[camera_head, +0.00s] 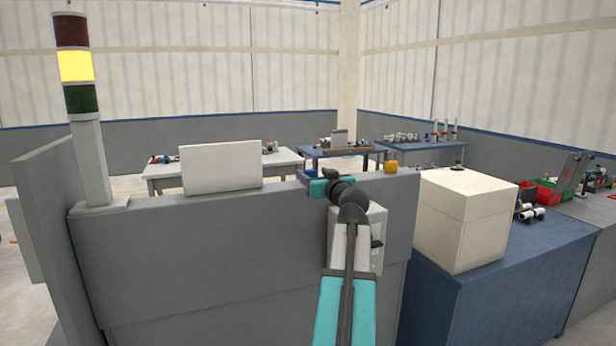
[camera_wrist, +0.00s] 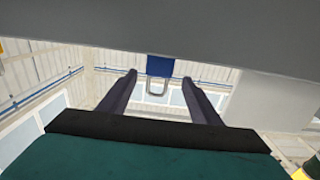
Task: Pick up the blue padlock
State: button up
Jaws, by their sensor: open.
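The blue padlock (camera_wrist: 160,65) shows in the wrist view with its blue body against the edge of a grey surface. Its pale metal shackle points down in the picture, away from that surface. My gripper (camera_wrist: 159,78) is open, with one dark finger on each side of the shackle in the picture. Whether the fingers reach around the padlock in depth, I cannot tell. No finger visibly touches it. In the head view my gripper (camera_head: 318,187) is at the top edge of the grey panel, and the padlock is too small to make out surely.
The grey panel (camera_head: 200,250) stands in front of me, with a signal tower (camera_head: 75,66) at its left. A yellow item (camera_head: 391,167) sits on its top edge, right of my gripper. A cream box (camera_head: 464,225) stands on a blue bench (camera_head: 510,285) at the right.

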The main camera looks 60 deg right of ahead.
aim_at(310, 171)
jog(key=shift+p+x, duration=0.9)
jog(key=shift+x, duration=1.1)
jog(key=shift+w+d, duration=0.4)
jog(key=shift+w, duration=0.05)
jog(key=c, duration=1.2)
jog(key=shift+r, duration=0.25)
jog(key=shift+r+b, duration=0.45)
jog(key=shift+r, duration=1.1)
jog(key=shift+s+a, duration=0.3)
jog(key=shift+s, duration=0.05)
jog(key=shift+w+a+r+b+v, duration=0.2)
jog(key=shift+b+v, duration=0.3)
jog(key=shift+v, duration=2)
jog(key=shift+w+a+r+b+v, duration=0.15)
jog(key=shift+r+b+v, duration=0.3)
jog(key=shift+v, duration=2.1)
jog(key=shift+w+a+r+b+v, duration=0.15)
jog(key=shift+b+v, duration=0.45)
jog(key=shift+v, duration=1.9)
